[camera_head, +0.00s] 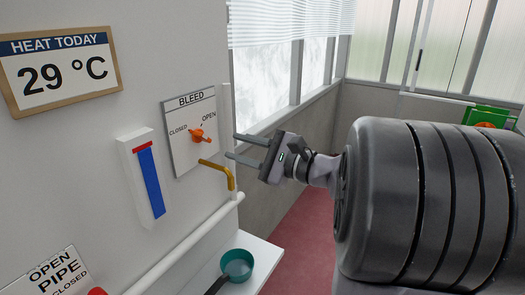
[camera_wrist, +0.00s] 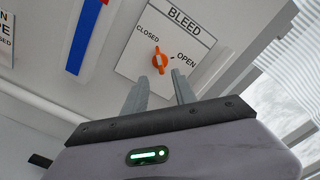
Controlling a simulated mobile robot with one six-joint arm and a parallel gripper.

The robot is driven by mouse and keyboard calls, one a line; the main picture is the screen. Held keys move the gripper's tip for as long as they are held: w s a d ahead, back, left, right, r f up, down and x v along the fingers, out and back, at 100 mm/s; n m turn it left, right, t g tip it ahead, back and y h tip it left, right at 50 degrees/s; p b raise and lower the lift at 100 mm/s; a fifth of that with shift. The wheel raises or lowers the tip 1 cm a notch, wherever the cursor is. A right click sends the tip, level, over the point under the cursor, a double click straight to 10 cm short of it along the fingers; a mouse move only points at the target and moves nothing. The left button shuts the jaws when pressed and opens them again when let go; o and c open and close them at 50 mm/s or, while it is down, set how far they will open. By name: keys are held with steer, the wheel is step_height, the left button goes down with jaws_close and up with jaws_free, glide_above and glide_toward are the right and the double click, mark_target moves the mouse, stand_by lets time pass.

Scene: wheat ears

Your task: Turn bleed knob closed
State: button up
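The orange bleed knob (camera_head: 198,135) sits on the white BLEED panel (camera_head: 186,157) on the wall, between the words CLOSED on the left and OPEN on the right. In the wrist view the knob (camera_wrist: 159,61) lies just beyond the fingertips, its long side nearly upright in the picture. A dark tick shows on the OPEN side. I cannot tell which setting it is at. My gripper (camera_head: 232,146) is open and empty, to the right of the panel with its fingers toward it. The fingers (camera_wrist: 160,79) are apart and do not appear to touch the knob.
A yellow bent pipe (camera_head: 220,171) sticks out below the panel. A blue gauge with a red top (camera_head: 150,180) is to its left. A white pipe (camera_head: 190,240) runs below, above a ledge with a green pan (camera_head: 237,263). The window is at right.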

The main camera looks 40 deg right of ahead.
steer(key=v, duration=0.7)
steer(key=shift+s, duration=0.15)
steer(key=s+a+f+n+g+y, duration=0.1)
steer(key=a+f+n+g, duration=0.25)
steer(key=a, duration=0.55)
steer(key=s+a+f+n+g+y, duration=0.1)
steer(key=a+f+n+g+y, duration=0.2)
steer(key=a, duration=0.6)
steer(key=s+a+f+n+g+h, duration=0.2)
steer(key=s+a+f+n+h, duration=0.1)
steer(key=s+n, duration=0.3)
steer(key=s+a+f+n+g+h, duration=0.2)
steer(key=s+a+f+n+h, duration=0.2)
steer(key=s+a+n+h, duration=0.1)
steer(key=shift+s+f+n+g, duration=0.2)
steer(key=shift+s+n+g, duration=0.2)
steer(key=shift+s, duration=0.4)
